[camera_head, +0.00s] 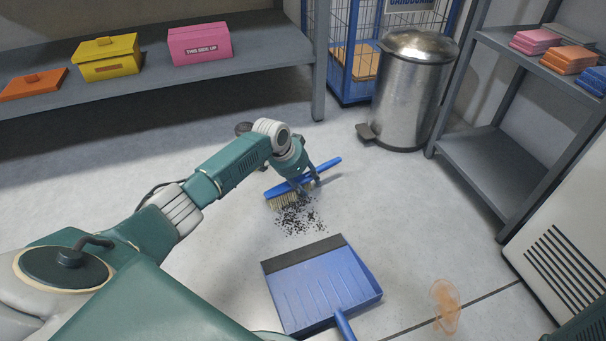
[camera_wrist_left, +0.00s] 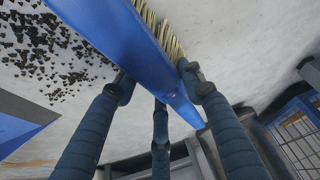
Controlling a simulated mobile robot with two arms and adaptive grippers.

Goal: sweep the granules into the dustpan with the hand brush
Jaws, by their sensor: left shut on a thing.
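The blue hand brush (camera_head: 328,165) with pale bristles is held by my left gripper (camera_head: 305,182), low over the floor. In the left wrist view the gripper's fingers (camera_wrist_left: 160,85) close around the blue brush (camera_wrist_left: 130,45), and its bristles show along one side. The dark granules (camera_head: 299,214) lie in a loose patch on the floor, just below the bristles in the head view. They also show in the left wrist view (camera_wrist_left: 45,50). The blue dustpan (camera_head: 318,285) lies on the floor nearer to me, its dark lip facing the granules. My right gripper is not in view.
A steel pedal bin (camera_head: 412,95) and a blue wire cage (camera_head: 345,85) stand at the back. Grey shelves (camera_head: 260,70) line the back left and right. An orange stain (camera_head: 446,305) marks the floor right of the dustpan. The floor around the granules is clear.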

